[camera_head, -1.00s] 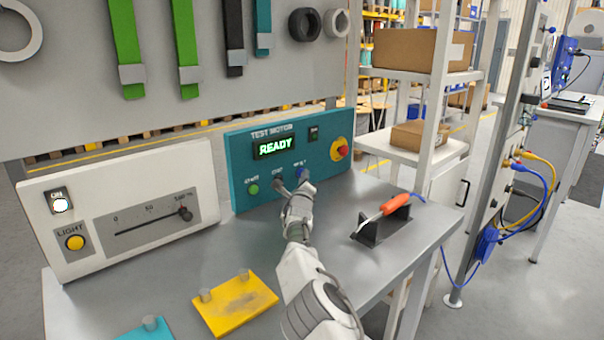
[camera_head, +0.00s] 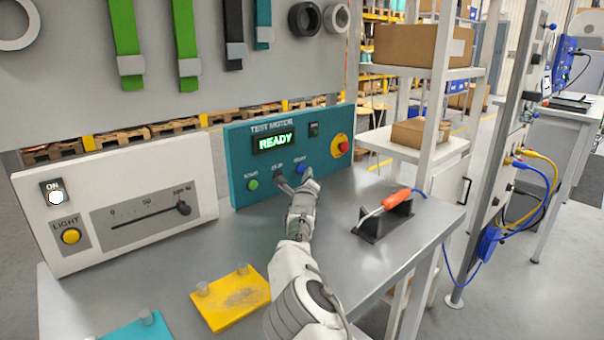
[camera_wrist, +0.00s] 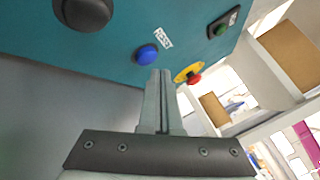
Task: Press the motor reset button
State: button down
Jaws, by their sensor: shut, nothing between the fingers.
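The teal test motor panel (camera_head: 240,172) stands at the back of the bench and its display reads READY. The blue reset button (camera_head: 302,169) is on its lower right part, partly hidden by my gripper (camera_head: 308,175) in the head view. In the wrist view the blue button (camera_wrist: 146,54) shows whole, with a RESET label beside it. My gripper (camera_wrist: 160,72) is shut and empty, its tips just below and right of the button in that view. I cannot tell whether the tips touch the panel.
A green start button (camera_head: 253,184), a dark knob (camera_wrist: 84,10) and a red stop button on yellow (camera_head: 340,147) share the panel. A white light box (camera_head: 120,205) stands left. An orange-handled tool (camera_head: 396,200) rests in a black holder on the right.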

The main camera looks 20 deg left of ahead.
jog(key=shift+s+d+f+b, duration=0.1)
jog(key=shift+s+d+b, duration=0.25)
jog(key=shift+d+b, duration=0.25)
jog(key=shift+s+d+b, duration=0.3)
jog(key=shift+d+b, duration=0.2)
jog(key=shift+b, duration=0.1)
jog(key=shift+s+d+r+p, duration=0.2)
jog(key=shift+d+p, duration=0.1)
jog(key=shift+d, duration=0.1)
jog(key=shift+s+d+r+p, duration=0.1)
jog(key=shift+s+d+p, duration=0.05)
jog(key=shift+d+p, duration=0.15)
jog(key=shift+s+d+f, duration=0.2)
jog(key=shift+s+d, duration=0.1)
jog(key=shift+d, duration=0.05)
